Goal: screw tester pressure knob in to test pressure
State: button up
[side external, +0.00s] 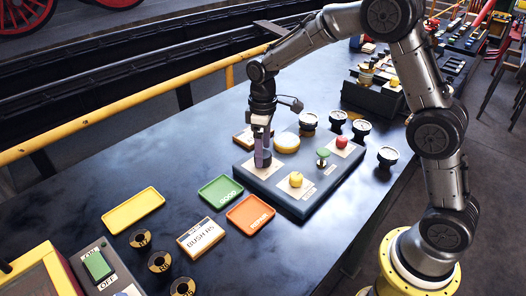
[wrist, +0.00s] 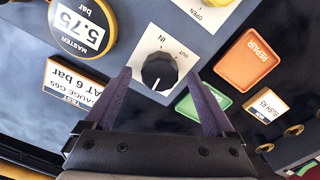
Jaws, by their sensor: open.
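The tester (side external: 310,200) is a blue-grey box on the dark bench. Its black pressure knob (wrist: 159,71) sits on a white plate marked IN and OUT, with a pale pointer line on it. In the side view my gripper (side external: 262,160) points down over the knob at the tester's left side. In the wrist view my gripper (wrist: 163,85) is open, with one finger on each side of the knob and gaps between. The round yellow-rimmed master gauge (wrist: 82,27) reads 5.75 bar. It also shows in the side view (side external: 286,142).
A card (wrist: 75,92) reads test gauge G65 at 6 bar. Green GOOD (side external: 220,190) and orange REPAIR (side external: 250,214) trays lie beside the tester. Yellow (side external: 296,179), green (side external: 323,154) and red (side external: 342,142) controls stand on the tester. Several gauges stand behind it.

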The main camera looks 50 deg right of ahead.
jog(key=shift+f, duration=0.65)
jog(key=c, duration=1.3)
jog(key=shift+m, duration=0.8)
jog(key=shift+c, duration=0.3)
jog(key=o, duration=1.4)
jog(key=shift+c, duration=0.2)
notch_tip(320, 180, up, 14)
